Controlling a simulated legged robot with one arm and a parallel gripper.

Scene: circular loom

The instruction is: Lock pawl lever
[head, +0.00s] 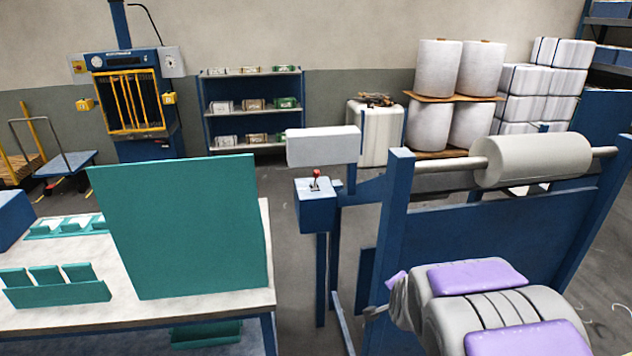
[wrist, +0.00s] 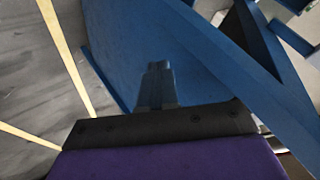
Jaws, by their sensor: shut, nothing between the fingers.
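A small upright lever with a red knob (head: 317,175) stands on a blue box (head: 317,205) on a post, left of the loom frame. I cannot tell whether it is the pawl lever; no other lever shows clearly. My gripper (wrist: 157,70) is shut and empty in the wrist view, in front of a broad blue panel (wrist: 125,35). It appears apart from the red-knobbed lever, which does not show in the wrist view. In the head view, my arm covers the lower right and my fingertips cannot be made out.
The blue loom frame (head: 392,220) carries a pale roll (head: 535,160) on a bar. A white box-shaped part (head: 323,146) sits above the lever. At left is a table (head: 150,312) with a teal panel (head: 180,225). A floor gap lies between table and loom.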

